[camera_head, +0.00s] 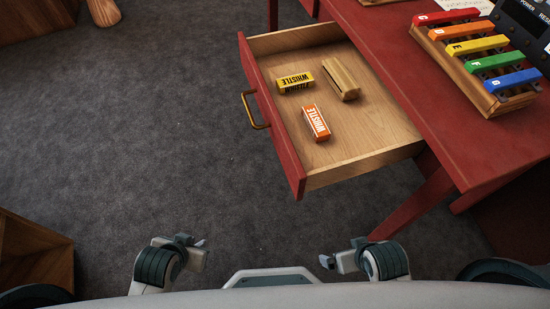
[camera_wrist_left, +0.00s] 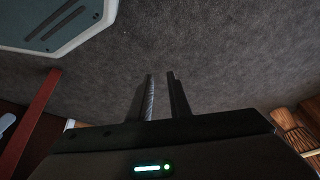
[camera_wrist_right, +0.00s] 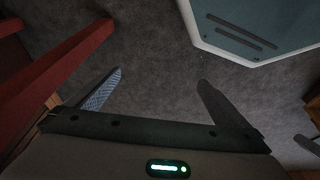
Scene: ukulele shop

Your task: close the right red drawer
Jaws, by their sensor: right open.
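The right red drawer (camera_head: 290,158) is pulled out from the red desk (camera_head: 440,125) in the head view. It has a red front and a brass handle (camera_head: 256,110) facing left. Inside lie a yellow WHISTLE box (camera_head: 295,83), an orange WHISTLE box (camera_head: 316,122) and a wooden block-like item (camera_head: 341,79). My left gripper (camera_head: 201,243) is low in the head view, over the carpet and apart from the drawer. Its fingers (camera_wrist_left: 160,76) stand a narrow gap apart with nothing between them. My right gripper (camera_head: 325,262) is below the drawer's near corner in the picture, with fingers (camera_wrist_right: 160,76) wide apart and empty.
A colourful xylophone (camera_head: 480,60) stands on the desk top. Red desk legs (camera_head: 412,208) stand to the right of my right gripper. A wooden piece of furniture (camera_head: 35,250) is at lower left. Open grey carpet (camera_head: 140,130) lies left of the drawer.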

